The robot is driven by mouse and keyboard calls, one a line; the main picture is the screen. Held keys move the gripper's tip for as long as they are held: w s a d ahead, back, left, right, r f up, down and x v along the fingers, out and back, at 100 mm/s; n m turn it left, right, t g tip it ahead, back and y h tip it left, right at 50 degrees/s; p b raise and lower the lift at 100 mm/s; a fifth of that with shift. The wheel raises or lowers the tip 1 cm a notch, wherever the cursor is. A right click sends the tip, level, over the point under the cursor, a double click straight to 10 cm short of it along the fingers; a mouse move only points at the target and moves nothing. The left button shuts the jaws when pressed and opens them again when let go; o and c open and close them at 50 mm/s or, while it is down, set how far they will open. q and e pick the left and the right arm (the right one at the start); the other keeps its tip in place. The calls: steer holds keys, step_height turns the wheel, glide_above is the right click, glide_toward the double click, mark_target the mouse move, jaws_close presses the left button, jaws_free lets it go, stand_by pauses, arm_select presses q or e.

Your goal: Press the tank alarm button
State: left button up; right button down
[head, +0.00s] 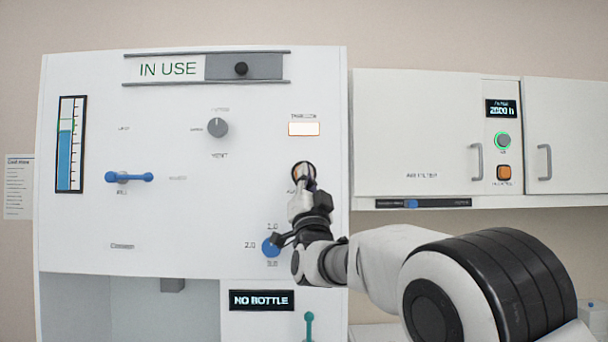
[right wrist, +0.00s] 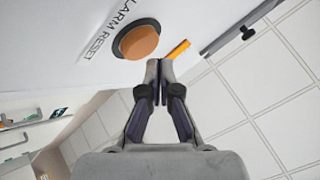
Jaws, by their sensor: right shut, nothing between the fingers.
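The alarm button is a round orange button in a dark ring, and it shows clearly in the right wrist view (right wrist: 139,41) beside the words "ALARM RESET". In the head view the button (head: 304,167) is on the right part of the white panel, and my gripper hides its lower part. My right gripper (head: 303,185) is shut and empty, pointing at the panel. In the right wrist view its closed fingertips (right wrist: 158,68) are beside the button's edge. I cannot tell whether they touch it. My left gripper is not in view.
A lit rectangular lamp (head: 304,129) is above the button. A blue knob (head: 271,247) is below left of it, close to my right wrist. A grey knob (head: 218,127) and a blue lever (head: 129,177) are further left. A white cabinet (head: 415,130) stands to the right.

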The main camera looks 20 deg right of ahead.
steer(key=shift+w, duration=0.1)
stand_by(0.3)
steer(key=shift+w+d, duration=0.15)
steer(key=shift+w, duration=0.2)
stand_by(0.3)
steer(key=shift+w+d+p, duration=0.15)
steer(key=shift+w+p, duration=0.3)
steer(key=shift+p, duration=0.05)
stand_by(0.4)
steer(key=shift+s+a+b, duration=0.35)
steer(key=shift+s+b, duration=0.5)
steer(key=shift+b, duration=0.3)
